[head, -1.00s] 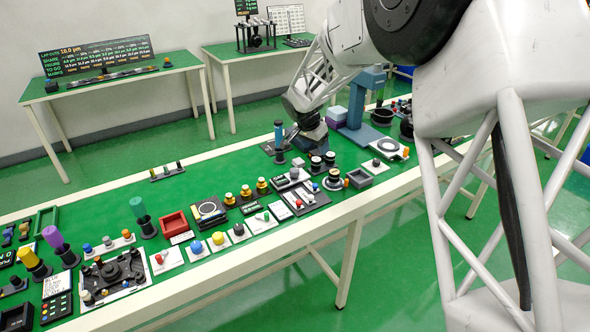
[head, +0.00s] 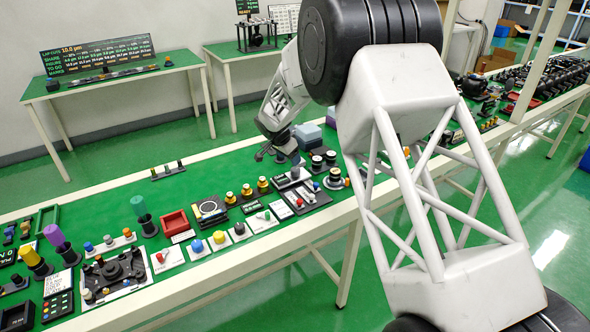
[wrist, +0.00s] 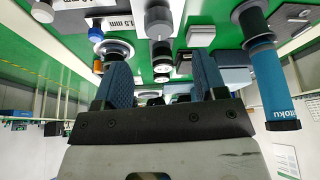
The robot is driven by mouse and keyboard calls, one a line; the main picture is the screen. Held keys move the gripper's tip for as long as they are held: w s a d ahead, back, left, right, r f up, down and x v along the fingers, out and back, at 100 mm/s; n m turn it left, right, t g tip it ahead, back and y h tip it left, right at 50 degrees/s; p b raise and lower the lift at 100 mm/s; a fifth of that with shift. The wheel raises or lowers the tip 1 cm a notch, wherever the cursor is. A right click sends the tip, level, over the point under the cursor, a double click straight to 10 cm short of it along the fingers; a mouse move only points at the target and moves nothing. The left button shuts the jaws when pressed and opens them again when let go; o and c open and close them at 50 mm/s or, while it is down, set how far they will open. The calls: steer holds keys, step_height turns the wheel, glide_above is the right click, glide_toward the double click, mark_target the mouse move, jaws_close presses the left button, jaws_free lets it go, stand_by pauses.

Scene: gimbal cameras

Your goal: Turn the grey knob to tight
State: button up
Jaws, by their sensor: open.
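My gripper (head: 278,150) hangs above the bench, farther back and to the right, apart from that knob. In the wrist view my gripper (wrist: 161,80) has its two blue-padded fingers apart. A grey round piece (wrist: 158,20) and white-topped round pieces (wrist: 160,50) show beyond the gap. Nothing is visibly held.
In the wrist view a blue cylinder with a black end (wrist: 270,85) stands close on the right. A red bin (head: 175,222), brass-coloured knobs (head: 246,190) and a black plate (head: 302,198) crowd the bench. Open green surface (head: 120,190) lies at the back left.

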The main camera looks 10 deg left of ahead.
mark_target(295, 169)
steer(key=shift+f, duration=0.15)
steer(key=shift+x, duration=3.75)
steer(key=shift+w+d, duration=0.1)
steer(key=shift+c, duration=0.3)
steer(key=c, duration=0.9)
steer(key=shift+o, duration=0.2)
